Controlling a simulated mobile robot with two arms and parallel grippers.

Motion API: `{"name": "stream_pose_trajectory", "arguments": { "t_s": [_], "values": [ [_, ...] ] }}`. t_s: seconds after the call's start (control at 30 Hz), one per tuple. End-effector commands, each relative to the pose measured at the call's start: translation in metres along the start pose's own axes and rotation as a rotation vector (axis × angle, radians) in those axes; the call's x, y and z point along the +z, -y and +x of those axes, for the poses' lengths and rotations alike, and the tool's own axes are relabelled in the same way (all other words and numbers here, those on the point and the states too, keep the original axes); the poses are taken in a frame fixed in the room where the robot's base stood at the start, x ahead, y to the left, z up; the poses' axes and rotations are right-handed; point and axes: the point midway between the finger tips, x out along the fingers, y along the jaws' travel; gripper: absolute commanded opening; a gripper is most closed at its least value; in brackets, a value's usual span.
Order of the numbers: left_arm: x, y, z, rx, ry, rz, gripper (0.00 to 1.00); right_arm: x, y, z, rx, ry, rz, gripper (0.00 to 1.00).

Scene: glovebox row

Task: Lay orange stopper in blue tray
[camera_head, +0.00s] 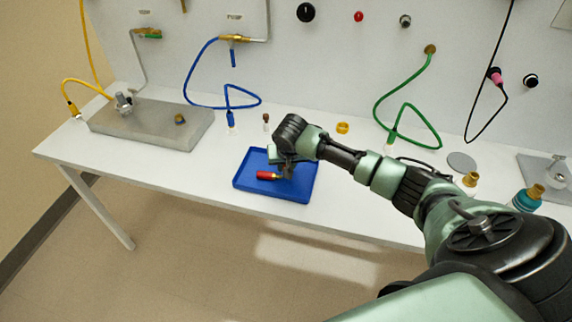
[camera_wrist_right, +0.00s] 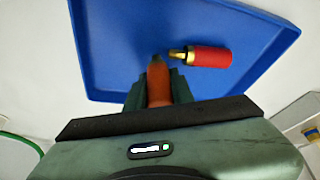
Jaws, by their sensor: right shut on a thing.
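The blue tray (camera_head: 300,194) lies on the white bench, and its floor and rim fill much of the right wrist view (camera_wrist_right: 110,50). My right gripper (camera_head: 286,172) is over the tray. In the right wrist view the gripper (camera_wrist_right: 158,92) is shut on the orange stopper (camera_wrist_right: 157,82), whose dark tip points toward the tray. I cannot tell whether the stopper touches the tray floor. In the head view the gripper mostly hides the stopper. My left gripper is not in view.
A red cylinder with a brass tip (camera_head: 267,175) lies in the tray beside the gripper; it also shows in the right wrist view (camera_wrist_right: 208,57). A small brown-capped vial (camera_head: 266,122) and a yellow ring (camera_head: 342,128) stand behind the tray.

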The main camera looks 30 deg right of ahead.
Motion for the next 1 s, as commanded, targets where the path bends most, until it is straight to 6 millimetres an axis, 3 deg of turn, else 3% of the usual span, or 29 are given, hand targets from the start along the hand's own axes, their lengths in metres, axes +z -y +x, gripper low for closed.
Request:
{"name": "stream_pose_trajectory", "arguments": {
  "t_s": [0.17,0.2,0.23,0.27,0.67,1.0],
  "values": [
    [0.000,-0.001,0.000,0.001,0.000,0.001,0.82,0.002,0.000,0.003,-0.001,0.001,0.001,0.00],
    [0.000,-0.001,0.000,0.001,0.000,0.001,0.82,0.001,0.000,0.003,0.000,0.001,0.000,0.34],
    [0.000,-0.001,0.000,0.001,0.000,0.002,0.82,0.001,0.000,0.003,0.000,0.001,0.000,0.42],
    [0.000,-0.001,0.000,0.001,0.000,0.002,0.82,0.001,0.000,0.003,0.000,0.001,0.000,0.45],
    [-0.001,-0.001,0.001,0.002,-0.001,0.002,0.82,-0.001,0.000,-0.004,-0.001,-0.002,-0.001,0.45],
    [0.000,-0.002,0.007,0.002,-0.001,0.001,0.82,-0.001,0.001,-0.070,-0.003,-0.005,-0.002,0.45]
  ]
}}
